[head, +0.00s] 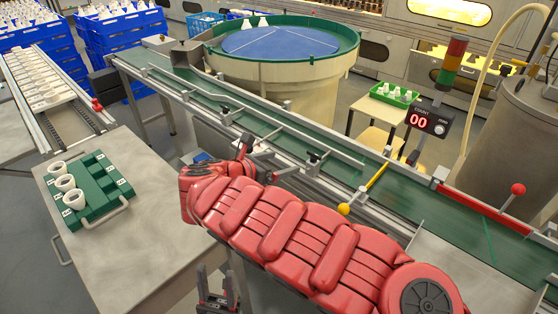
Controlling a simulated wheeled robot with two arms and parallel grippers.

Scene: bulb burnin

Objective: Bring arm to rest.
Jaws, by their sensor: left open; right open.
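My red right arm stretches from the lower right across the middle of the head view, above the front of the green conveyor. Its far end bends near the left end of the arm. My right gripper (247,150) shows only partly beyond that end, near the conveyor's front edge; it is open and I see nothing in it. My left gripper (217,285) is at the bottom edge, right of the steel table. Its dark fingers point up, apart and empty. The rest of my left arm is out of view.
A green fixture (92,192) with several white rings is on the steel table (150,240) at left. The green conveyor (400,195) runs diagonally, with a yellow-knobbed lever (344,209) close to my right arm. A bowl feeder (290,75) stands behind. A counter (428,121) reads 00.

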